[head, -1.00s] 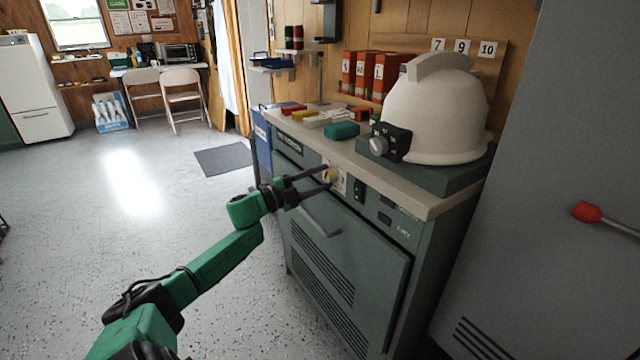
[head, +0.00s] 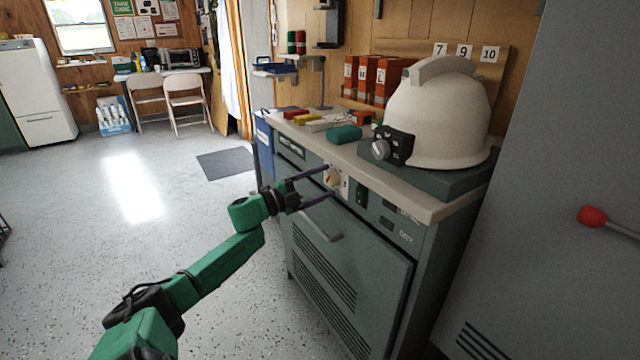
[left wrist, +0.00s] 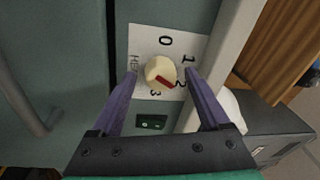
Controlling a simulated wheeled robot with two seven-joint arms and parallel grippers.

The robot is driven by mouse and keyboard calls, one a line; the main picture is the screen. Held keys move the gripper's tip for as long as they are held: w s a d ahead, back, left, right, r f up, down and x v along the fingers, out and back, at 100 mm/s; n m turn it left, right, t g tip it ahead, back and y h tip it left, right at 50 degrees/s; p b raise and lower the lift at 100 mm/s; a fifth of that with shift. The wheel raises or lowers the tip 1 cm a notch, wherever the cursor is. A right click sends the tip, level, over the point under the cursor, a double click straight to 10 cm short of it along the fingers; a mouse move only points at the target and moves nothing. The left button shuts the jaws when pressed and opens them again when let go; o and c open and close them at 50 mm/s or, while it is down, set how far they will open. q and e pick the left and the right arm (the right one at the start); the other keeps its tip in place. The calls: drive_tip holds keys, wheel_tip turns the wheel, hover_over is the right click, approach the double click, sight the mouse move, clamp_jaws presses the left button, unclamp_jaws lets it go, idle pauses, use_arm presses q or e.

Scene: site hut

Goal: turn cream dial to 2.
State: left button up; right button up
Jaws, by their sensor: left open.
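The cream dial (head: 332,178) is on a white plate on the front of the green-grey cabinet (head: 345,245). In the left wrist view the dial (left wrist: 160,70) shows a red mark on its lower right side, towards the 2 and 3; I cannot tell its exact setting. The white plate (left wrist: 145,40) carries 0, 1, 2 and 3 around the dial. My left gripper (head: 331,181) is open, with its purple fingers on either side of the dial; in the left wrist view (left wrist: 161,72) gaps show between fingers and dial. My right gripper is out of view.
A dark switch (head: 361,192) sits right of the dial and a handle (head: 320,228) below it. On the worktop (head: 440,207) stand a white hard hat (head: 440,115) on a green base, a black box with a grey knob (head: 391,146) and a teal item (head: 344,134).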

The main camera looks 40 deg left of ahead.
use_arm(q)
drive_tip(key=shift+s, duration=0.1)
drive_tip(key=shift+s+a+f, duration=0.1)
drive_tip(key=shift+s+a, duration=0.05)
drive_tip(key=shift+s, duration=0.1)
drive_tip(key=p+v, duration=0.2)
drive_tip(key=v, duration=1.1)
drive_tip(key=shift+s, duration=0.4)
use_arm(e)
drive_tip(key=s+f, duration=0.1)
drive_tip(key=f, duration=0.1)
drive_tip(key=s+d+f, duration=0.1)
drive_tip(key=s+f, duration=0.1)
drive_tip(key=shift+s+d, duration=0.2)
use_arm(q)
drive_tip(key=shift+a+p, duration=0.15)
drive_tip(key=shift+p, duration=0.15)
